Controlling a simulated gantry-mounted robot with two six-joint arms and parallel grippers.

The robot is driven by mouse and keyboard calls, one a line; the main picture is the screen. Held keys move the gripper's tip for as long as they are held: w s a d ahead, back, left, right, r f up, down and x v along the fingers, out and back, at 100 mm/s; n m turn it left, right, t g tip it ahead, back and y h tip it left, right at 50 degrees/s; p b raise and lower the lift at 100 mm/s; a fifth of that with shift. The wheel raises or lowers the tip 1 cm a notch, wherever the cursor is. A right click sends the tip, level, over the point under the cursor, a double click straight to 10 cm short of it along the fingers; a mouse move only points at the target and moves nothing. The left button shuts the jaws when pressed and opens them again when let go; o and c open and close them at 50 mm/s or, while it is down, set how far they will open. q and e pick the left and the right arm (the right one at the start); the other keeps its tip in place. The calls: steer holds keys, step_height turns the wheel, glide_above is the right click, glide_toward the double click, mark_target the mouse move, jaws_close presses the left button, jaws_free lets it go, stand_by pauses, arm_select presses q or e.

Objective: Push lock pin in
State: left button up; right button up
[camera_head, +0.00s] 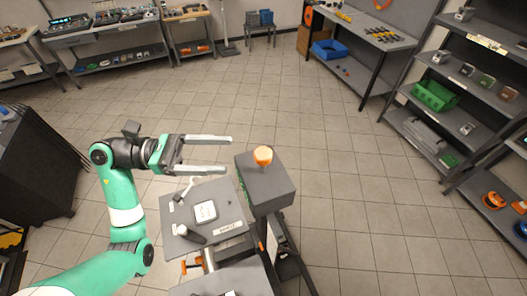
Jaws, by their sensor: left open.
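My left gripper (229,154) is open and empty. Its two long grey fingers point right, toward the knob, and their tips end a little left of it in the picture. I cannot tell the height gap between fingers and knob. My right gripper is not in view.
A grey panel (233,212) with a white square and small fittings lies left of the block. Shelves (470,85) stand at right, benches (110,30) at the back. The tiled floor (350,190) right of the block is clear.

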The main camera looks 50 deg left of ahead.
mark_target(263, 153)
arm_select(q)
steer(key=p+x, duration=0.2)
steer(key=x, duration=0.6)
steer(key=shift+w+d+r, duration=0.15)
steer(key=shift+w+d, duration=0.1)
steer(key=shift+d, duration=0.1)
steer(key=shift+w+d, duration=0.35)
steer(key=shift+w, duration=0.05)
jaws_close()
stand_by(0.5)
